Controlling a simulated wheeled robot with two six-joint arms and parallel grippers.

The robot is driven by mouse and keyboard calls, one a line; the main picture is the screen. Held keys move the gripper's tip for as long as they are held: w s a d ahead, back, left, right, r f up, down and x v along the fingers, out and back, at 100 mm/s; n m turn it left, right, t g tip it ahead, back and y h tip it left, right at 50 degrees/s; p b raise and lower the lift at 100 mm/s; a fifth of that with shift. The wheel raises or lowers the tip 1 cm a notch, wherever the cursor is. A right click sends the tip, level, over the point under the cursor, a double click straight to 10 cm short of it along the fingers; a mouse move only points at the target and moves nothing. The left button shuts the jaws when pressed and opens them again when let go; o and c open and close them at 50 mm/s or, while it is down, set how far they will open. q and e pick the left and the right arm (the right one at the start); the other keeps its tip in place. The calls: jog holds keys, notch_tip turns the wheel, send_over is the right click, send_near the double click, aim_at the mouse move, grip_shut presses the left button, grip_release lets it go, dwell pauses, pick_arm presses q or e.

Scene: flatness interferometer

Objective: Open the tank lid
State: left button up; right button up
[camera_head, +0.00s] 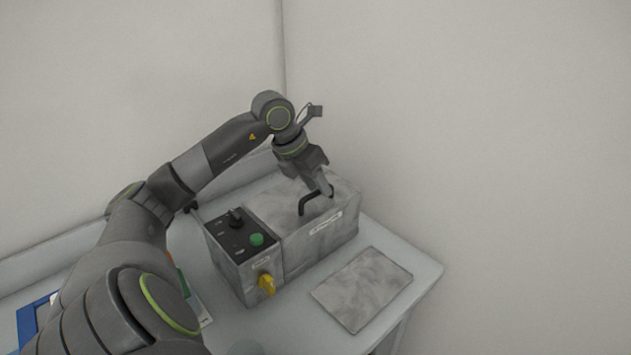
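A grey mottled metal tank (335,238) stands on the table with its lid (285,210) lying flat on top. A black bar handle (308,203) rises from the lid near its front edge. My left gripper (327,190) points down from above at the right end of this handle. The fingertips are at or very close to the handle; I cannot tell if they are closed on it. My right gripper is not in view.
A control panel with a black knob (235,217) and a green button (257,239) adjoins the tank's left side. A yellow valve (267,284) sticks out in front. A flat grey plate (362,288) lies on the table (425,270) at the right. Walls stand behind.

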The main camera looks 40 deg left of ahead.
pick_arm(q)
grip_shut()
jog(key=shift+a+r, duration=0.1)
jog(key=shift+r, duration=0.05)
